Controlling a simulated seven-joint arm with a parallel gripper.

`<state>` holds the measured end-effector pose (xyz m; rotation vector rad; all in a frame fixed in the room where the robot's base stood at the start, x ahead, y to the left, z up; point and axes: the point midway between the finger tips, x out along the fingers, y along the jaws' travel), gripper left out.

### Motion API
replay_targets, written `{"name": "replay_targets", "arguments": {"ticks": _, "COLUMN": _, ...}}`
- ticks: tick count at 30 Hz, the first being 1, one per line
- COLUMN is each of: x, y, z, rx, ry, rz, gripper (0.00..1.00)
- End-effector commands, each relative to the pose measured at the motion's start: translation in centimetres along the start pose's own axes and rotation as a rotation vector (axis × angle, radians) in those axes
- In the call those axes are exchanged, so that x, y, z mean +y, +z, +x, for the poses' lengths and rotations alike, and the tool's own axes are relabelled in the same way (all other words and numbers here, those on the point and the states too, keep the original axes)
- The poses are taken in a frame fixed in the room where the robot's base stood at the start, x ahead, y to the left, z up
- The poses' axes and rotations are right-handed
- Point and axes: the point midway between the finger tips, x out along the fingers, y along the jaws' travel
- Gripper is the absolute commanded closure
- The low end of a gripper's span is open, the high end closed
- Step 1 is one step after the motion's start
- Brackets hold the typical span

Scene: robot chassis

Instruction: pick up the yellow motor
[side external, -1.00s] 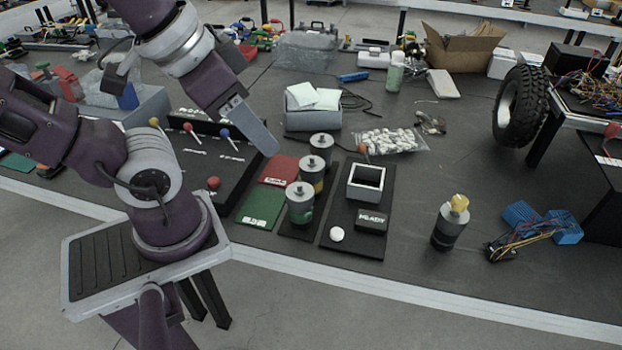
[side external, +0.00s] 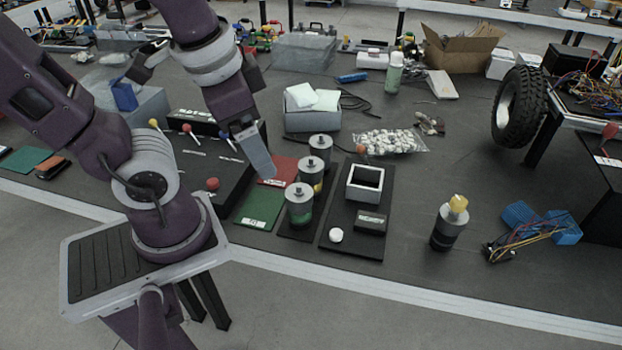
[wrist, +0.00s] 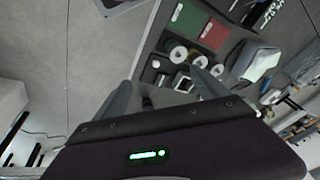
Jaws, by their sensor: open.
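Three grey cylindrical motors stand upright in a row on a dark strip. The front one (side external: 299,204) has a green band, the middle one (side external: 318,187) shows a yellow band, and the rear one (side external: 320,146) is partly hidden. Their round tops show in the wrist view, the middle one (wrist: 199,62) between the other two. Another dark-and-grey cylinder (side external: 447,226) with a yellow top piece (side external: 458,203) stands apart at right. My gripper (wrist: 162,76) is open and empty. One grey finger (side external: 258,155) hangs above the mats, left of the row.
A red mat (side external: 284,169) and green mat (side external: 260,208) lie left of the motors. Right of them, a black board holds a white open box (side external: 365,182) and a white ball (side external: 336,235). Blue blocks with wires (side external: 540,225) lie far right.

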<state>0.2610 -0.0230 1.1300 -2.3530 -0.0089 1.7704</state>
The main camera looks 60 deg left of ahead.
Motion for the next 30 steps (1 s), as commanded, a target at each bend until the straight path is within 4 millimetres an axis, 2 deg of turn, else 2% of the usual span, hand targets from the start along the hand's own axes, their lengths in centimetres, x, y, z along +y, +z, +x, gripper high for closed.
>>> {"name": "replay_targets", "arguments": {"ticks": 1, "x": -0.9, "y": 0.3, "z": 1.8, "rx": -0.121, "ry": -0.053, "rz": 0.108, "gripper": 0.17}}
{"name": "replay_targets", "arguments": {"ticks": 5, "x": -4.3, "y": 0.2, "z": 6.1, "rx": -0.410, "ry": -0.237, "rz": 0.458, "gripper": 0.17}}
{"name": "replay_targets", "arguments": {"ticks": 9, "x": -7.2, "y": -1.8, "z": 11.0, "rx": -0.647, "ry": -0.435, "rz": 0.885, "gripper": 0.17}}
{"name": "replay_targets", "arguments": {"ticks": 12, "x": -7.9, "y": -4.0, "z": 15.1, "rx": -0.764, "ry": -0.563, "rz": 1.205, "gripper": 0.17}}
{"name": "replay_targets", "arguments": {"ticks": 15, "x": -7.5, "y": -5.8, "z": 19.1, "rx": -0.824, "ry": -0.658, "rz": 1.484, "gripper": 0.17}}
{"name": "replay_targets", "arguments": {"ticks": 18, "x": -6.7, "y": -6.8, "z": 22.3, "rx": -0.846, "ry": -0.714, "rz": 1.676, "gripper": 0.17}}
{"name": "replay_targets", "arguments": {"ticks": 23, "x": -6.4, "y": -7.3, "z": 24.5, "rx": -0.850, "ry": -0.742, "rz": 1.790, "gripper": 0.17}}
{"name": "replay_targets", "arguments": {"ticks": 30, "x": -9.5, "y": -8.2, "z": 26.6, "rx": -0.852, "ry": -0.741, "rz": 1.786, "gripper": 0.17}}
